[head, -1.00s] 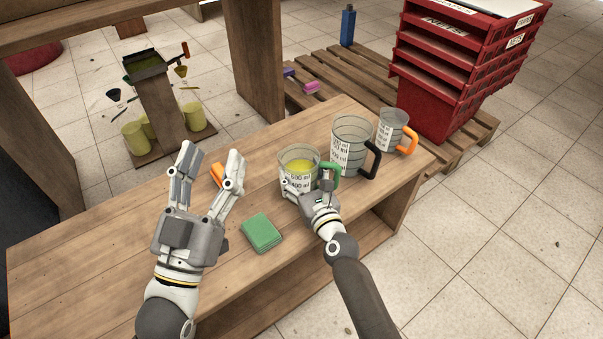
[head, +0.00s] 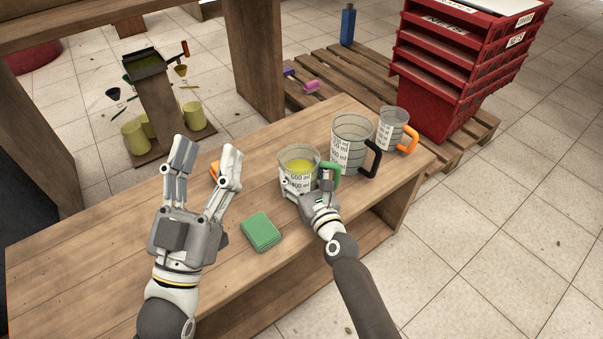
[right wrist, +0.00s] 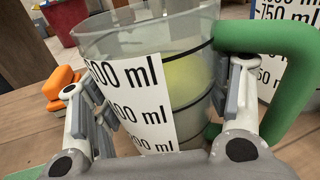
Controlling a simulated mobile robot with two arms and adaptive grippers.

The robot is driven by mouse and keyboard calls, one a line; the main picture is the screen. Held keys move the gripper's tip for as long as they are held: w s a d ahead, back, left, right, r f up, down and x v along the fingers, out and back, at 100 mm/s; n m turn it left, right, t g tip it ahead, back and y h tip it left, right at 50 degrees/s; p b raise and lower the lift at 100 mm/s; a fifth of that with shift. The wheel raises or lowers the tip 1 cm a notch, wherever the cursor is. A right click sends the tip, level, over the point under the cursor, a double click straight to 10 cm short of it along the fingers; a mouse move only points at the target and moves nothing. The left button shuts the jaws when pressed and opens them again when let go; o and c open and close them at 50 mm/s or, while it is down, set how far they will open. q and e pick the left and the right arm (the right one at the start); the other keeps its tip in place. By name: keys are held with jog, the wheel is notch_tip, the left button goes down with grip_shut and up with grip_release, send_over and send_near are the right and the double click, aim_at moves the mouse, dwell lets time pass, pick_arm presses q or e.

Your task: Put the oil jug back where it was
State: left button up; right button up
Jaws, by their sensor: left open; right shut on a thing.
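The oil jug (head: 300,169) is a clear measuring jug with a green handle and yellow oil inside, upright at the bench's middle. It fills the right wrist view (right wrist: 150,100), its ml label facing the camera. My right gripper (head: 307,186) is shut on it from the near side. In the right wrist view one finger is left of the label and the other is between jug wall and handle. I cannot tell whether its base touches the wood. My left gripper (head: 205,160) is open and empty, left of the jug.
Right of the jug stand a larger jug with a black handle (head: 349,140) and a smaller one with an orange handle (head: 391,128). A green pad (head: 261,231) lies in front. An orange object (right wrist: 64,85) lies left of the jug. The bench's left (head: 90,255) is clear.

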pick_arm(q)
jog(key=shift+s+r+t, duration=0.3)
jog(key=shift+r, duration=0.1)
pick_arm(e)
jog(key=o, duration=1.6)
pick_arm(q)
jog(key=shift+r, duration=0.1)
pick_arm(e)
jog(key=shift+f, duration=0.15)
jog(key=shift+s, duration=0.15)
jog(key=shift+s+d, duration=0.2)
jog(key=shift+s, duration=0.1)
jog(key=v, duration=1.1)
pick_arm(q)
jog(key=shift+s, duration=0.1)
pick_arm(e)
jog(key=shift+s, duration=0.1)
